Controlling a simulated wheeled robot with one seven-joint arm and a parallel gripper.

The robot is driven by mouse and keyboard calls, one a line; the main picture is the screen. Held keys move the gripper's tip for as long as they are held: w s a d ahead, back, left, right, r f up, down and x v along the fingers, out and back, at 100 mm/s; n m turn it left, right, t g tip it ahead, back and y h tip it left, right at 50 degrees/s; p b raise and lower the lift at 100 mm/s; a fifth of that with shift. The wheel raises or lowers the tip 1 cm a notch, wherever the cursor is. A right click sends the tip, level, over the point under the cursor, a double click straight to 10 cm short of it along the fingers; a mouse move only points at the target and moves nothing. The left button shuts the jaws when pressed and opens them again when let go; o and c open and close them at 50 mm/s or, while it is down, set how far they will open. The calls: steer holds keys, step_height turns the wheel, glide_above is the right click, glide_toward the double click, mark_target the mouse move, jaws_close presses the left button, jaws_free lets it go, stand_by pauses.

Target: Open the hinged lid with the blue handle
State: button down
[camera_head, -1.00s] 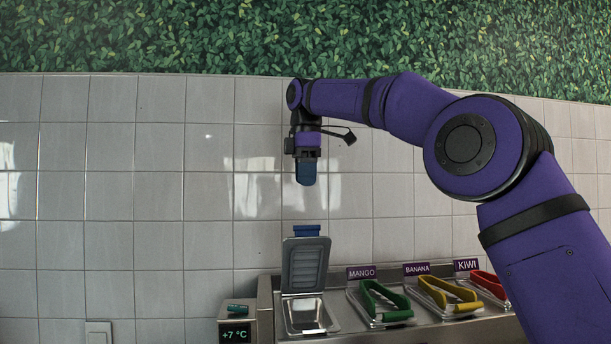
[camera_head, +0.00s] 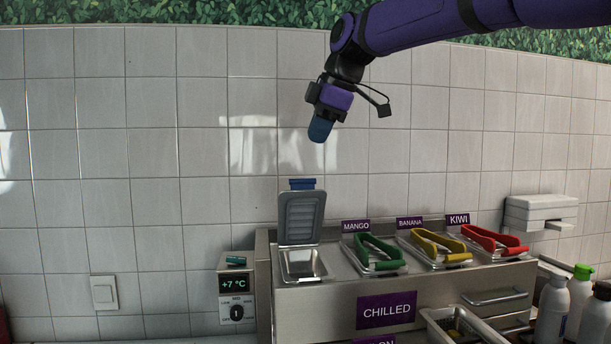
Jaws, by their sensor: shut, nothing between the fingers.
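The hinged lid (camera_head: 301,217) is a grey ribbed panel standing upright at the back of the leftmost compartment of the steel counter unit. Its blue handle (camera_head: 302,184) is at the top edge. The metal well (camera_head: 303,264) below it is uncovered, and its inside looks empty from here. My gripper (camera_head: 320,129), with blue fingertips, is shut and empty. It hangs in the air above and slightly right of the lid, apart from it, in front of the tiled wall.
Green tongs (camera_head: 378,251), yellow tongs (camera_head: 437,246) and red tongs (camera_head: 494,240) lie on clear lids to the right, under fruit labels. A temperature box (camera_head: 237,296) stands to the left. Bottles (camera_head: 555,308) and a tray (camera_head: 462,326) are at the lower right.

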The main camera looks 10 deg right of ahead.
steer(key=s+d+f+t, duration=0.1)
steer(key=s+d, duration=0.1)
steer(key=s, duration=0.1)
glide_toward(298, 189)
step_height(298, 189, down, 5)
steer(key=s+a, duration=0.1)
steer(key=s, duration=0.1)
steer(key=shift+m+y, duration=0.4)
steer(key=shift+w+a+f, duration=0.1)
steer(key=shift+w+a, duration=0.05)
steer(key=shift+w, duration=0.95)
steer(key=shift+w+a+f, duration=0.1)
steer(key=shift+w+a, duration=0.05)
steer(key=shift+w, duration=0.95)
